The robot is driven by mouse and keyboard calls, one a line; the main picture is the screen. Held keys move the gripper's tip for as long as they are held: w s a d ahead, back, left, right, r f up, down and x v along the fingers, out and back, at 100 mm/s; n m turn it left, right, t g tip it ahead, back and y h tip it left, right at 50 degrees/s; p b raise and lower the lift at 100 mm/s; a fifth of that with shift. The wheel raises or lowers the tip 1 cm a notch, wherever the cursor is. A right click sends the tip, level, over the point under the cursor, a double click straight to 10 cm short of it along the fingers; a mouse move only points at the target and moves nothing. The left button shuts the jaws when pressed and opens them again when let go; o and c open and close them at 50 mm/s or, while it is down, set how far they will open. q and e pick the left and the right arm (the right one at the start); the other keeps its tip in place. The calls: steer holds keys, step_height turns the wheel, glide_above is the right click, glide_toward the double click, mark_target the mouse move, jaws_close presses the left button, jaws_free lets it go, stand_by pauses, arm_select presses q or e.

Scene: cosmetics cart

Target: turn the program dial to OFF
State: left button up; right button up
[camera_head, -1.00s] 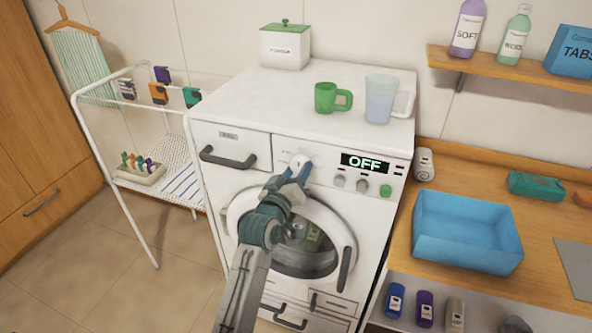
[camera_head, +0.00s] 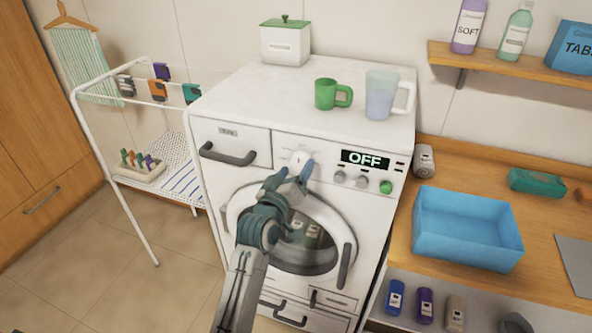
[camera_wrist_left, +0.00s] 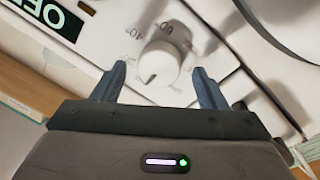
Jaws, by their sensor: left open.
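The white program dial (camera_head: 299,158) is on the upper front panel of the white washing machine (camera_head: 230,190), left of the display (camera_head: 366,160), which reads OFF. In the left wrist view the dial (camera_wrist_left: 160,62) has printed marks around it, and the display (camera_wrist_left: 55,14) shows at the upper left. My left gripper (camera_head: 290,174) is open just in front of and below the dial. In the left wrist view its two fingers (camera_wrist_left: 158,84) are spread to either side of the dial, with gaps between. My right gripper is not in view.
Two small grey knobs (camera_head: 350,179) and a green button (camera_head: 386,187) are right of the dial. The detergent drawer (camera_head: 232,146) is left of it. A green mug (camera_head: 328,94) and a translucent jug (camera_head: 381,97) stand on top. A drying rack (camera_head: 134,188) stands left.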

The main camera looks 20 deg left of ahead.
arm_select(q)
steer(key=s+b, duration=0.3)
steer(key=s, duration=0.6)
steer(key=shift+s+a+f, duration=0.3)
steer(key=shift+s+a, duration=0.05)
steer(key=shift+a, duration=0.05)
step_height(320, 180, down, 35)
steer(key=m+g+b, duration=0.2)
steer(key=g, duration=0.4)
steer(key=s+a+f+m+g, duration=0.1)
steer(key=s+f+g, duration=0.1)
steer(key=s+f, duration=0.35)
steer(key=s+a+f+g+y, duration=0.1)
steer(key=s+a+f, duration=0.15)
steer(key=f, duration=0.65)
steer(key=s+f+m+g, duration=0.1)
steer(key=s+f+g, duration=0.1)
steer(key=s+f, duration=0.45)
steer(key=s+a+f+g, duration=0.2)
steer(key=s+f, duration=0.4)
steer(key=s, duration=0.5)
steer(key=s+a+f+m+g+y+b, duration=0.1)
steer(key=s+a+f+g, duration=0.1)
steer(key=s+f, duration=0.5)
steer(key=s+a+f+m+g, duration=0.1)
steer(key=s+f, duration=0.6)
steer(key=s, duration=0.7)
steer(key=shift+s+a+f+g+b, duration=0.15)
steer(key=shift+s+a+g+b, duration=0.25)
steer(key=shift+a+g, duration=0.55)
